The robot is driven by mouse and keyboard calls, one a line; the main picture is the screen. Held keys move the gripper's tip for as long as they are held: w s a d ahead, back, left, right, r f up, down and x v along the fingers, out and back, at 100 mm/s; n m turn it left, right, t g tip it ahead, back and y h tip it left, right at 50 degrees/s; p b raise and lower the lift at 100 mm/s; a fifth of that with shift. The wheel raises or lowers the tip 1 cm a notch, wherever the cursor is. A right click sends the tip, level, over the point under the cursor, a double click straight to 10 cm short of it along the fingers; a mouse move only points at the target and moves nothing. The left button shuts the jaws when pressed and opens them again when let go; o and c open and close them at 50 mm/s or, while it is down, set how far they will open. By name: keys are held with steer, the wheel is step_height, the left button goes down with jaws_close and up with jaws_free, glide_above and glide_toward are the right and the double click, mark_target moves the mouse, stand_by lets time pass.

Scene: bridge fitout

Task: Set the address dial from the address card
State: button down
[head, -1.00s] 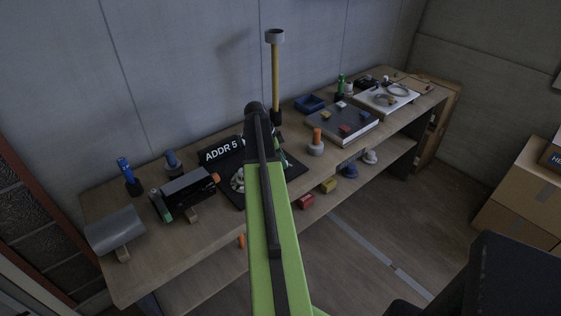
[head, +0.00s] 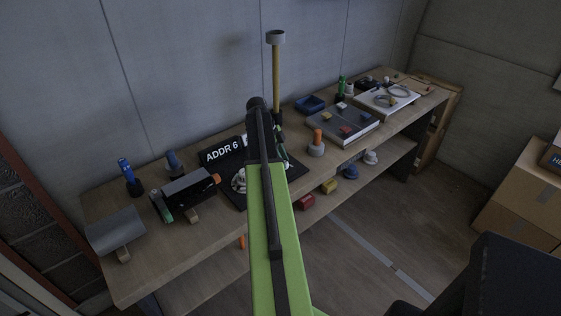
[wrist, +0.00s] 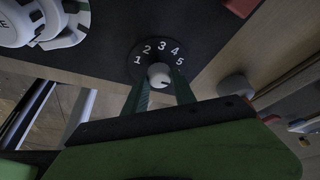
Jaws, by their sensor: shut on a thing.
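The address card (head: 221,150) is a black sign at the back of the bench, left of my arm in the head view. It reads "ADDR 6". In the wrist view the dark round address dial shows the numerals 1 to 5 (wrist: 161,47) in an arc around a pale knob (wrist: 159,73). A small dark mark shows on the knob; I cannot tell surely which numeral it faces. The green fingers of my gripper (wrist: 160,86) are shut on the knob, one on each side.
White round devices (wrist: 62,22) lie close left of the dial on the black mat. A tall post (head: 276,75) rises behind my arm.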

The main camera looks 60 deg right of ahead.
steer(key=shift+w+d, duration=0.1)
steer(key=c, duration=1)
jaws_free()
steer(key=shift+c, duration=0.2)
steer(key=p+v, duration=1.6)
steer(key=v, duration=0.1)
steer(key=shift+r, duration=0.15)
